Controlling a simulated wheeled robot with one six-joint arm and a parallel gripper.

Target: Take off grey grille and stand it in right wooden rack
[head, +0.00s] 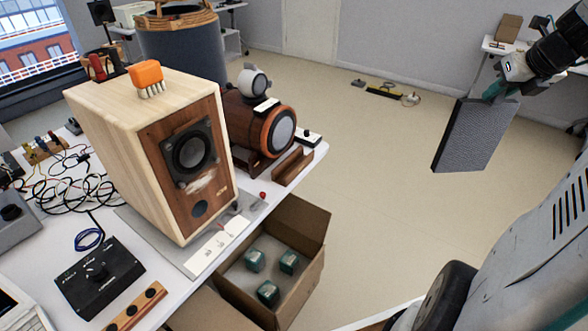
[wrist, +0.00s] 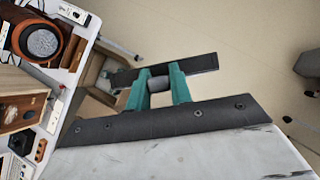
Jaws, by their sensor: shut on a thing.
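My gripper (head: 497,92) is at the upper right of the head view, shut on the grey grille (head: 473,135), a thin flat panel held up over the floor, well to the right of the table. In the wrist view my green fingers (wrist: 163,80) meet the grille, which shows as a dark narrow bar (wrist: 202,63). The pale wooden speaker (head: 120,130) stands on the table, its brown front and round driver bare. A brown wooden block (head: 293,167), likely the right rack, lies at the table's right edge. Its slot cannot be made out.
A brown barrel-like speaker (head: 258,122) stands behind the wooden block. An open cardboard box (head: 312,225) with green cubes is beside the table. Cables (head: 50,185) and a black box (head: 98,275) crowd the left. The floor (head: 370,180) between table and grille is clear.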

